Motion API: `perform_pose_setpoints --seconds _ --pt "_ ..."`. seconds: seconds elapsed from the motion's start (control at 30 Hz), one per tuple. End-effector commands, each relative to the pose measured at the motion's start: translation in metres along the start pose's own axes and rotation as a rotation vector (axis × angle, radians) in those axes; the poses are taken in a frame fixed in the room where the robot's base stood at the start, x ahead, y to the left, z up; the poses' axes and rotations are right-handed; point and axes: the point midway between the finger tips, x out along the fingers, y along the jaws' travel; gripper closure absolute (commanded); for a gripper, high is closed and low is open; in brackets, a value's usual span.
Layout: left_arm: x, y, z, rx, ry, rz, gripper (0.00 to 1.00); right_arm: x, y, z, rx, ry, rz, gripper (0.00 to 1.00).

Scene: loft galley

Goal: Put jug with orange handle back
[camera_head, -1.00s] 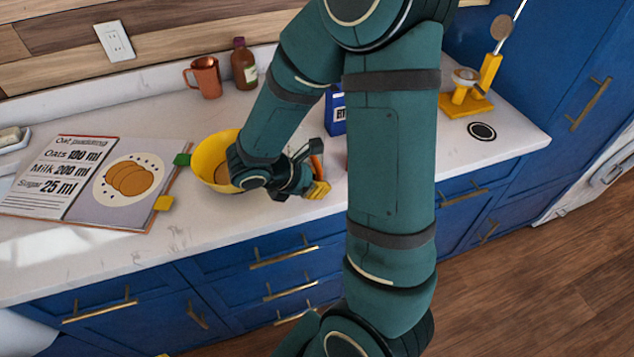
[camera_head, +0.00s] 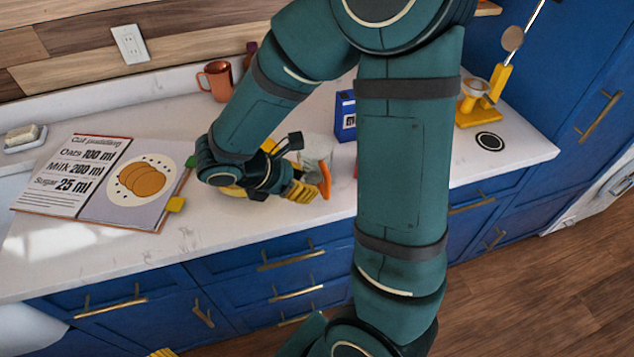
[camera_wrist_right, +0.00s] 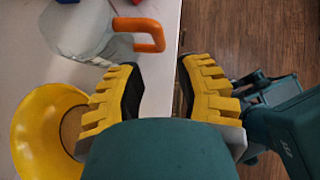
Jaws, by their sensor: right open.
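The clear jug (camera_head: 316,150) with the orange handle (camera_head: 324,180) stands on the counter, partly hidden by my right gripper in the head view. In the right wrist view the jug (camera_wrist_right: 78,30) is at upper left, and its orange handle (camera_wrist_right: 148,34) points toward the counter edge. My right gripper (camera_head: 293,168) is open and empty. In the wrist view its yellow fingertips (camera_wrist_right: 157,72) are apart, short of the handle, with nothing between them. A yellow piece, apparently my left gripper (camera_head: 161,353), barely shows at the bottom edge; its jaws cannot be judged.
A yellow bowl (camera_wrist_right: 28,125) with brown contents stands beside my right gripper. An open recipe book (camera_head: 100,185), a copper mug (camera_head: 216,80), a blue box (camera_head: 345,115) and a yellow stand (camera_head: 478,112) are on the counter. A black ring mark (camera_head: 490,141) lies on clear counter at right.

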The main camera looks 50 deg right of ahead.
Motion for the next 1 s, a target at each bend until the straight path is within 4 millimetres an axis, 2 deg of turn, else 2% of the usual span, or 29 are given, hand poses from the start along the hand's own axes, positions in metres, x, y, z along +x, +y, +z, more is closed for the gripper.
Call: perform_pose_setpoints --seconds 0.1,0.23,0.47,0.57,0.67,0.77,0.8,1.0 --pt "-0.004 0.002 -0.002 -0.001 0.004 0.0 0.53 -0.021 0.001 0.0 0.0 0.002 0.003 0.66" --pt "-0.006 0.002 -0.003 -0.002 0.006 -0.001 0.53 -0.033 0.0 0.0 0.0 0.0 0.001 0.66" --pt "-0.006 0.002 -0.003 -0.002 0.007 -0.001 0.53 -0.039 0.0 0.0 0.0 0.001 0.0 0.66" --pt "-0.006 0.002 -0.003 -0.002 0.006 -0.001 0.53 -0.035 -0.002 -0.009 -0.001 0.025 -0.014 0.66" --pt "-0.006 0.002 -0.003 -0.002 0.006 -0.001 0.53 -0.026 -0.011 -0.038 0.004 0.118 -0.06 0.66" --pt "-0.006 0.002 -0.003 -0.002 0.006 -0.001 0.53 -0.016 -0.028 -0.089 0.043 0.28 -0.153 0.66" --pt "-0.006 0.002 -0.003 -0.002 0.006 -0.001 0.53 -0.013 -0.037 -0.112 0.073 0.355 -0.202 0.66" --pt "-0.006 0.002 -0.003 -0.002 0.006 -0.001 0.53 -0.014 -0.072 -0.216 0.334 0.682 -0.462 0.66"
